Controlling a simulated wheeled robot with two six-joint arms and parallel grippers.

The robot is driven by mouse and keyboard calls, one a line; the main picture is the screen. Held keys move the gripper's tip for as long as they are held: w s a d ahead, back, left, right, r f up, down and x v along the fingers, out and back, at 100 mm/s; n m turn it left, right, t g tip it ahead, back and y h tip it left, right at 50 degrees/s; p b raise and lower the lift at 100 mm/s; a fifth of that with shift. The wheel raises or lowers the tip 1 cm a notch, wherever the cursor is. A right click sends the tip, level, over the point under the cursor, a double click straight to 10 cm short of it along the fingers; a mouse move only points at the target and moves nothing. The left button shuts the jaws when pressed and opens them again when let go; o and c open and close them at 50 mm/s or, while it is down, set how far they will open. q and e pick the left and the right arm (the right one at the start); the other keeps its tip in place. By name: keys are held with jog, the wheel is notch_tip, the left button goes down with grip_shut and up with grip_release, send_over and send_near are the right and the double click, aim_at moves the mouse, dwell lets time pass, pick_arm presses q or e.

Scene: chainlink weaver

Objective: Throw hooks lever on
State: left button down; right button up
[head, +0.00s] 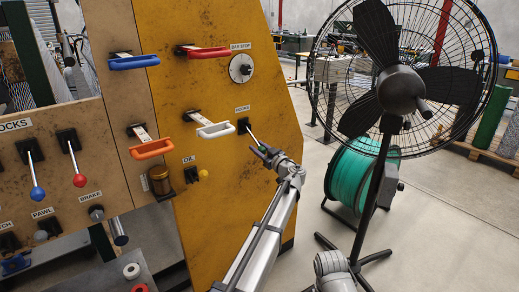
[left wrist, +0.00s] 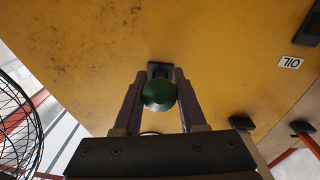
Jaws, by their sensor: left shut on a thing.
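The hooks lever (head: 253,137) is on the yellow panel, just under the label HOOKS (head: 243,108). Its shaft slopes down and to the right from a black base. My left gripper (head: 265,151) is at the lever's lower end and hides most of the knob in the head view. In the left wrist view the lever's round green knob (left wrist: 160,94) sits between the two fingers of my left gripper (left wrist: 159,92), which are shut on it. The dark base shows behind the knob. My right gripper is not in view.
A white handle (head: 215,129), a red handle (head: 205,51) and a grey dial (head: 241,68) are near the lever. An oil knob (head: 203,174) is lower left. A caged fan (head: 400,90) and a green reel (head: 358,177) stand to the right.

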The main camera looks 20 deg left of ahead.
aim_at(264, 152)
pick_arm(q)
jog(key=shift+w+a, duration=0.1)
jog(key=shift+a, duration=0.1)
dwell(0.7)
jog(key=c, duration=0.6)
grip_release()
jog(key=shift+o, duration=0.2)
jog(key=shift+d+f, duration=0.1)
jog(key=shift+d, duration=0.05)
jog(key=v, duration=0.7)
jog(key=shift+s+d, duration=0.25)
